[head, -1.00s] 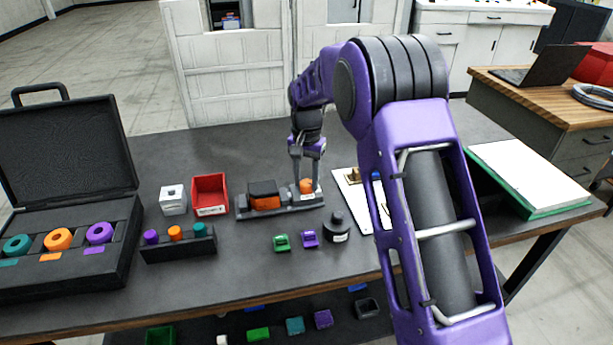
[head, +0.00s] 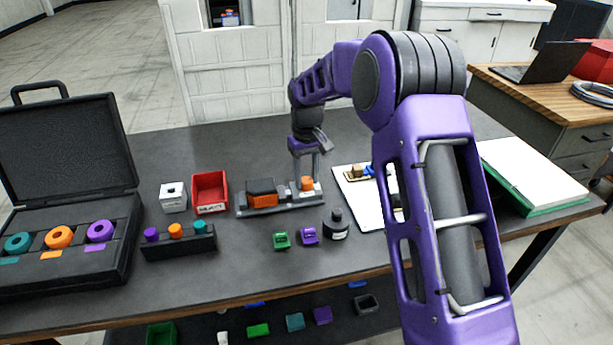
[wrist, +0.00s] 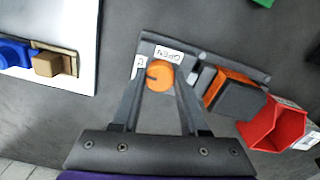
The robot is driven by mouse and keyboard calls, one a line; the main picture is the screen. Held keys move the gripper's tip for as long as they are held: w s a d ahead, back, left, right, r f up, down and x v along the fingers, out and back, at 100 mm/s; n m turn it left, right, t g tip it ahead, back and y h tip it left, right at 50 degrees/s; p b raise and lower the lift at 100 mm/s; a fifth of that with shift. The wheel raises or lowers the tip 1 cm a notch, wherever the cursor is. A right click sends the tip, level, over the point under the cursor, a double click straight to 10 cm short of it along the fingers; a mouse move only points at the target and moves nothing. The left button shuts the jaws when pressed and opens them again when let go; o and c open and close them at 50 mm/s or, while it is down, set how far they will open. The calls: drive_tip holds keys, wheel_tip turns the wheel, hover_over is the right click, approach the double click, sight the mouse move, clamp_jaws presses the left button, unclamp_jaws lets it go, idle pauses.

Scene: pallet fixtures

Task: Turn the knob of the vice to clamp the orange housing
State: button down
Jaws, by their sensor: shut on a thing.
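The vice (head: 290,204) lies on the dark table, a grey base with an orange knob (head: 307,184) at its right end. The orange housing (head: 263,196), with a dark block on top, sits on the vice left of the knob. In the wrist view the housing (wrist: 236,78) is beside the knob (wrist: 160,76), and a label reading "OPEN" is by the knob. My gripper (wrist: 160,80) points down at the vice with its fingers on either side of the knob, shut on it. The exact finger contact is small in the head view.
A red bin (head: 210,192) and a white block (head: 173,197) stand left of the vice. A white board (head: 350,190) with small parts lies right. Green (head: 281,240) and purple (head: 308,235) pieces and a black round part (head: 337,224) lie in front.

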sight(307, 180)
drive_tip(key=shift+n, duration=0.4)
drive_tip(key=shift+c, duration=2.2)
unclamp_jaws()
wheel_tip(307, 180, up, 18)
drive_tip(key=shift+f, duration=0.25)
